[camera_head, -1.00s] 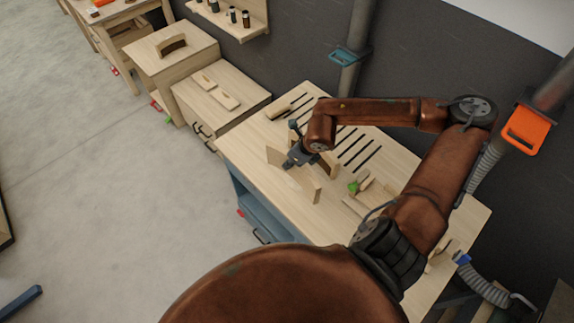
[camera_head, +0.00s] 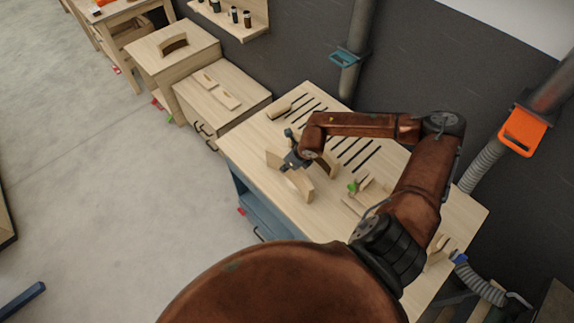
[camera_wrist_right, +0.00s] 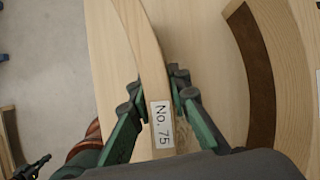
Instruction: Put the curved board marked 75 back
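The curved board marked "No. 75" (camera_wrist_right: 151,50) runs down the middle of the right wrist view, its white label between the fingers. In the head view the pale board (camera_head: 301,186) stands on edge over the left part of the workbench (camera_head: 258,148). My right gripper (camera_wrist_right: 160,95) has a green finger on each side of the board and appears shut on it. It also shows in the head view (camera_head: 293,163), partly covering the board. Whether the board's lower edge touches the bench is unclear.
Several dark parallel slots (camera_head: 357,150) cross the bench behind the gripper. Another curved piece with a brown face (camera_wrist_right: 253,75) is close to the right of the held board. A green item (camera_head: 353,187) and loose wood pieces lie farther right. A low cabinet (camera_head: 215,97) adjoins the bench.

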